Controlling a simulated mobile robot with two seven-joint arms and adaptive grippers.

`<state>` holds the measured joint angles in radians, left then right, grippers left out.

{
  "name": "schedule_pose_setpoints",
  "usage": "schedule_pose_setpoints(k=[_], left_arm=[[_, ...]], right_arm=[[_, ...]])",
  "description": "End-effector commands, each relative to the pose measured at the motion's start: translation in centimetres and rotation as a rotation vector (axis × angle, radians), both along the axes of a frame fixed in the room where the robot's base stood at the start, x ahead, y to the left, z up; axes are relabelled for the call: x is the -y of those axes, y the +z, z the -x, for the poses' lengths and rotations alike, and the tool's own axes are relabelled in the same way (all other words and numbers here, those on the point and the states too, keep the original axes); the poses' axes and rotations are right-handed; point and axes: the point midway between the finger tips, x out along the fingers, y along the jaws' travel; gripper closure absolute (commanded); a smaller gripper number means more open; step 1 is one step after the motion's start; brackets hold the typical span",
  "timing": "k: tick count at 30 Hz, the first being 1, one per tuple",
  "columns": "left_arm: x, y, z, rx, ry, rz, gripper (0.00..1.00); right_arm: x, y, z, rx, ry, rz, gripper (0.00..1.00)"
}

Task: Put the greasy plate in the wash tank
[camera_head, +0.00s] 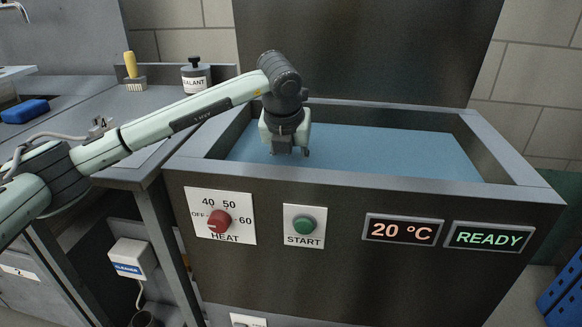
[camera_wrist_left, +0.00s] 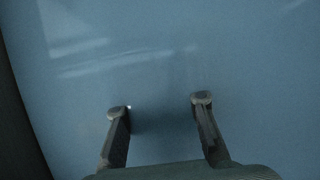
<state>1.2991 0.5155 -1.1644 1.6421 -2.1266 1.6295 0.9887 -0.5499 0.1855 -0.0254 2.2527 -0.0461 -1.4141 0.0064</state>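My left gripper (camera_head: 290,151) hangs pointing down over the left part of the wash tank (camera_head: 340,182). The tank is a dark, open-topped box with a grey rim and blue liquid (camera_head: 400,150) inside. In the left wrist view, the two fingers of my left gripper (camera_wrist_left: 161,104) stand apart with nothing between them. Only the blue liquid surface (camera_wrist_left: 240,70) shows beyond them. I cannot tell whether the fingertips touch the liquid. No greasy plate shows in either view. My right gripper is not in view.
The tank's front has a red heat knob (camera_head: 219,221), a green start button (camera_head: 303,225), a "20 °C" display (camera_head: 402,230) and a "READY" display (camera_head: 488,237). The counter at left holds a sealant container (camera_head: 196,77), a brush (camera_head: 133,72) and a blue block (camera_head: 25,111).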

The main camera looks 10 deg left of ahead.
Motion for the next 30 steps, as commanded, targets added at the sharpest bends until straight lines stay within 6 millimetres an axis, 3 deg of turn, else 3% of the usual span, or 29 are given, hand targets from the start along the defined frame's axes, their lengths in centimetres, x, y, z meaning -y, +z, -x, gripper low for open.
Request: schedule_pose_setpoints(k=[3,12,18,30], left_arm=[[0.0,1.0,0.1,0.003,0.000,0.001,0.69],[-0.1,7.2,2.7,0.006,-0.002,0.000,0.69],[-0.1,10.3,4.0,0.003,0.000,0.001,0.69],[-0.2,11.5,4.6,0.000,-0.001,0.000,0.69]], right_arm=[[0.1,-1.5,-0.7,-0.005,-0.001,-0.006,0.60],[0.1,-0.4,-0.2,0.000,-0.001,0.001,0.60],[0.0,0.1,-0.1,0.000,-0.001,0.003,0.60],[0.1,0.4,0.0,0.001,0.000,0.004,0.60]])
